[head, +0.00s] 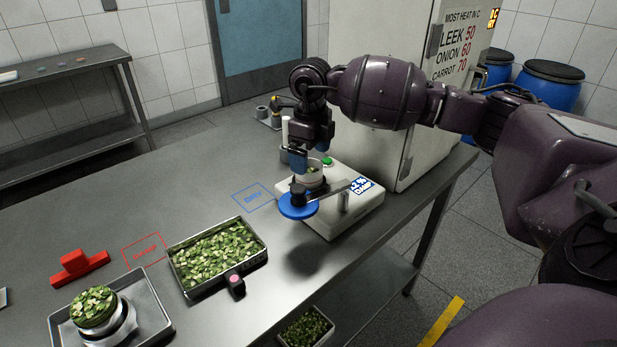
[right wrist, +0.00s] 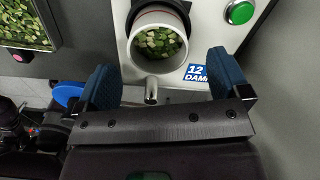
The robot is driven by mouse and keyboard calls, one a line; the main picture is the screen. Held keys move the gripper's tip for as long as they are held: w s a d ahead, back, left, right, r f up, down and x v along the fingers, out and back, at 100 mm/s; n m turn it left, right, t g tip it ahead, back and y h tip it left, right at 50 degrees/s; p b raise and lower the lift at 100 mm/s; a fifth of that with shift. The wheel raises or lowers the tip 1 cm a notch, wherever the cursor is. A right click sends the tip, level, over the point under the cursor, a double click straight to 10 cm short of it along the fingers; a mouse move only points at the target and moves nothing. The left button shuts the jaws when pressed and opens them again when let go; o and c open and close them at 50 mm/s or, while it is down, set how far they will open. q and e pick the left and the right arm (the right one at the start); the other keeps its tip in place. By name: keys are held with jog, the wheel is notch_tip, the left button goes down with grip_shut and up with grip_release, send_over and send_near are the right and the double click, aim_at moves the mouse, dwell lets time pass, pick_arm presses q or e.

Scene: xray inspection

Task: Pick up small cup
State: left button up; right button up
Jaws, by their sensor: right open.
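The small cup (head: 314,179) stands on the white tester (head: 343,218), partly hidden behind my gripper in the head view. In the right wrist view the cup (right wrist: 138,52) is pale and round, with chopped green and whitish pieces inside. My right gripper (head: 311,152) is above the cup, pointing down. Its blue fingers (right wrist: 166,82) are open and wide apart, with nothing between them; in the right wrist view the cup lies just beyond the fingertips. My left gripper is not in view.
A blue disc (head: 298,207) juts from the tester's front. The tester has a green button (right wrist: 239,12) and a damp display (head: 361,186). A tray of chopped greens (head: 188,293), a red stamp-like block (head: 78,267) and a tray with a heaped pot (head: 156,316) stand left. A white cabinet (head: 370,50) stands behind.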

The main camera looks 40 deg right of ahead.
aim_at(311, 167)
notch_tip(311, 167, down, 3)
jog(key=shift+s+r, duration=0.1)
jog(key=shift+f, duration=0.55)
jog(key=shift+r, duration=0.1)
jog(key=c, duration=1)
